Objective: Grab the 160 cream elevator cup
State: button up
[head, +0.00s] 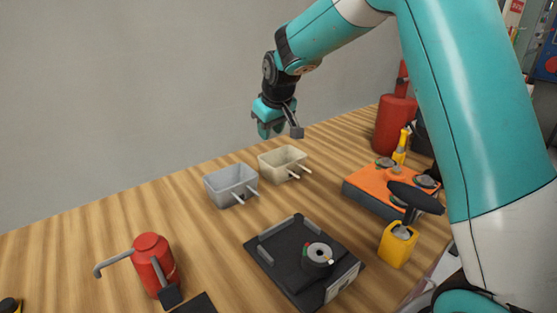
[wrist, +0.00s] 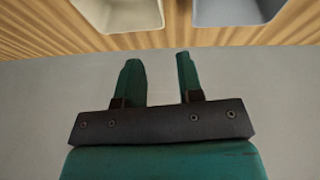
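The cream elevator cup (head: 282,160) stands on the wooden table in the head view, with two pale pegs on its front side. In the wrist view, part of the cream cup (wrist: 120,14) shows at the top, left of centre. My gripper (head: 268,132) is above and behind the cream cup, apart from it. In the wrist view my gripper (wrist: 160,72) has its two teal fingers spread, with nothing between them. Any number on the cup cannot be read.
A grey cup (head: 230,184) stands close left of the cream cup; it also shows in the wrist view (wrist: 236,12). A black fixture (head: 280,262) is in front, and an orange-topped box (head: 385,186) is at right. A red oil can (head: 153,266) stands at left. The back left table is clear.

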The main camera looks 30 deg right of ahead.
aim_at(265, 163)
jog(key=p+x, duration=0.1)
jog(key=x, duration=0.9)
jog(key=shift+d+f, duration=0.15)
jog(key=shift+f, duration=0.15)
jog(key=shift+p+x, duration=0.75)
jog(key=shift+x, duration=1.9)
jog(key=shift+s+a, duration=0.15)
jog(key=shift+a, duration=0.05)
grip_shut()
